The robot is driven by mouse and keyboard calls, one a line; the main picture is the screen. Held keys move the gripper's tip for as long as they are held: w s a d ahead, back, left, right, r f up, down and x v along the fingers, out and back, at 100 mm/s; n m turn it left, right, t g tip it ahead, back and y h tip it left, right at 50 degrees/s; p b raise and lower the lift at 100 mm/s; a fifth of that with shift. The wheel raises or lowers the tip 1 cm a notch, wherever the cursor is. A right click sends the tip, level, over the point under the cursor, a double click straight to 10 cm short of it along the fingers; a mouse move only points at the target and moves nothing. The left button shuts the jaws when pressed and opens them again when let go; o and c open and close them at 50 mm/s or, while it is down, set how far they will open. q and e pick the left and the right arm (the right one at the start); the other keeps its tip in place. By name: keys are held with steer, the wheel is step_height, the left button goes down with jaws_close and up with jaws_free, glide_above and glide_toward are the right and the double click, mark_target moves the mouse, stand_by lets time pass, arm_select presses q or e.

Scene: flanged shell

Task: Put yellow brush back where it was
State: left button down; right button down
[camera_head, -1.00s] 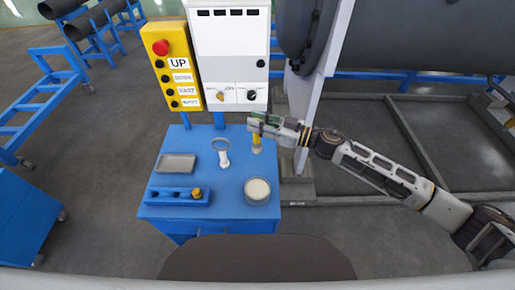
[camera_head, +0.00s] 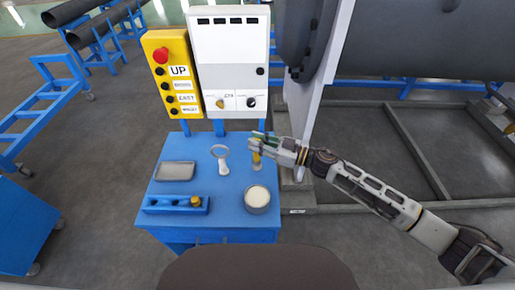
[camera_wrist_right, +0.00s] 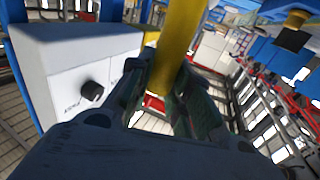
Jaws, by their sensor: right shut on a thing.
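The yellow brush (camera_head: 257,158) is in my right gripper (camera_head: 262,143), over the right back part of the blue table. It hangs roughly upright with its pale end down, close above the table top; I cannot tell if it touches. In the right wrist view its yellow handle (camera_wrist_right: 181,45) runs between the dark fingers (camera_wrist_right: 165,95), which are shut on it. A blue block (camera_head: 176,205) lies at the table's front left, with a yellow-topped piece (camera_head: 197,201) at its right end. My left gripper is not in view.
On the blue table (camera_head: 225,222) are a grey tray (camera_head: 175,171), a white-handled ring tool (camera_head: 223,166) and a round pale-filled container (camera_head: 257,198) in front of the brush. A yellow button box (camera_head: 172,75) and a white control cabinet (camera_head: 230,50) stand behind.

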mark_target(258, 160)
steer(key=shift+f, duration=1.65)
steer(key=c, duration=1.3)
jaws_free()
steer(key=b+v, duration=0.1)
steer(key=v, duration=1.1)
steer(key=shift+r+b, duration=0.25)
steer(key=shift+b, duration=0.15)
steer(key=shift+w, duration=0.1)
